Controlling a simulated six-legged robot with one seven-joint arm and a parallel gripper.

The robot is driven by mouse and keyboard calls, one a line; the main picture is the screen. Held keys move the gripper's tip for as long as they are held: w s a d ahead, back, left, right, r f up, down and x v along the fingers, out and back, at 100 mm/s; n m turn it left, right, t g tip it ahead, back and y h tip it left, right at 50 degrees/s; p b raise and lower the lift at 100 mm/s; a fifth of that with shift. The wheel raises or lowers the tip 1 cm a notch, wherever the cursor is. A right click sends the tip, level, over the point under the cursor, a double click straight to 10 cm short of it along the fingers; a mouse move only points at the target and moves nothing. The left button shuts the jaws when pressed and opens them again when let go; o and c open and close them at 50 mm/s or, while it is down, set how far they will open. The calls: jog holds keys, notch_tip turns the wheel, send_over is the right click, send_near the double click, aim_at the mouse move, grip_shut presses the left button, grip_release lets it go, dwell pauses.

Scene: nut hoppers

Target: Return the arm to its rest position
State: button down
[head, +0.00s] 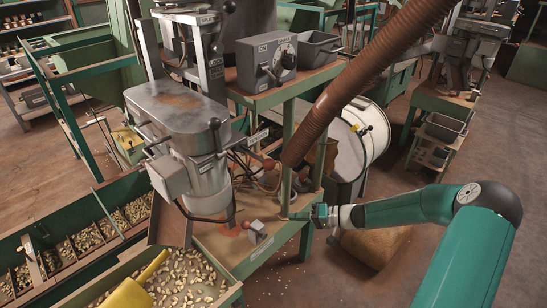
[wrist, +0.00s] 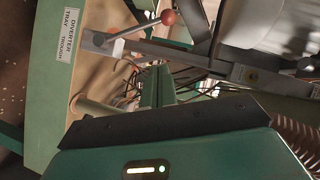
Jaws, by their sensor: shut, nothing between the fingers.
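My gripper (head: 300,214) is at the end of my green arm (head: 410,208), which reaches in from the lower right of the head view. It is shut and empty, beside the green post of the machine bench (head: 288,115). In the wrist view its closed fingers (wrist: 158,85) point at the bench's metalwork. A lever with a red ball knob (wrist: 168,17) is just beyond them, by a label reading DIVERTER, TRAY, TROUGH (wrist: 67,35). I cannot tell whether the fingers touch anything.
The grey machine (head: 178,115) stands on the bench, with a brown ribbed hose (head: 360,80) slanting down behind. Nut bins (head: 70,245) and a tray with a yellow scoop (head: 128,293) are at lower left. A sack (head: 375,245) lies behind my arm. Floor at right is open.

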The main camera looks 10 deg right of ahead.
jog(key=s+a+r+h, duration=0.3)
jog(key=s+r+h, duration=1.1)
jog(key=s+r, duration=1.4)
jog(key=shift+s+a+r, duration=0.15)
jog(key=shift+s+r, duration=0.05)
